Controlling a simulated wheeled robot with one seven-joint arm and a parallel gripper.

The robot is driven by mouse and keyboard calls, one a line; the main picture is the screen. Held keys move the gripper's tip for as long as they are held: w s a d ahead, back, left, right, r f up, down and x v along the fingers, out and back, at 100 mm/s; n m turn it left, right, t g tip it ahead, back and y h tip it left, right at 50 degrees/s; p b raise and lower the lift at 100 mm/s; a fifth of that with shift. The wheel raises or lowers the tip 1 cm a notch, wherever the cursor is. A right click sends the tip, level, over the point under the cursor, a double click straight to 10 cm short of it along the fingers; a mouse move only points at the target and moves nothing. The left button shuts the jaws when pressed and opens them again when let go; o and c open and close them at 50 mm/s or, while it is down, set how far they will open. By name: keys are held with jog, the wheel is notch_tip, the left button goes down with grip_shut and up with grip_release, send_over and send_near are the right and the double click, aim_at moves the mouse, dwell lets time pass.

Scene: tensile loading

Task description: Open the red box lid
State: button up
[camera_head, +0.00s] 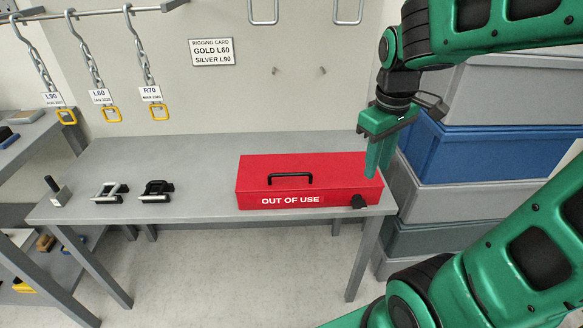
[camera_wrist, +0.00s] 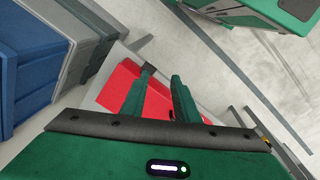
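The red box (camera_head: 270,185) sits on the grey workbench at its right end, with its lid (camera_head: 335,168) shut. A black handle (camera_head: 290,176) is on the lid, and an "OUT OF USE" label is on the front. A black catch-like part (camera_head: 357,201) is at the front right corner. My gripper (camera_head: 377,172) points down above the right end of the box, apparently clear of it. In the wrist view my gripper (camera_wrist: 163,76) shows two green fingers with a gap and red box surface (camera_wrist: 155,103) between them. The fingers hide part of the box there.
The workbench (camera_head: 190,160) also carries two clamp-like pieces (camera_head: 110,192) (camera_head: 156,191) and a small block with a post (camera_head: 58,191). Chains with tags hang at the left. Stacked bins (camera_head: 470,155) stand close on the right. The bench middle is clear.

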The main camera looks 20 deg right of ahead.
jog(key=w+a+n, duration=0.6)
jog(key=w, duration=0.3)
jog(key=n+t, duration=0.1)
jog(key=n, duration=0.5)
send_near(294, 175)
jog(key=f, duration=0.2)
jog(key=w+f, duration=0.1)
jog(key=f, duration=0.4)
jog(key=shift+w+d, duration=0.2)
jog(key=shift+d, duration=0.2)
jog(key=shift+c, duration=0.7)
grip_shut()
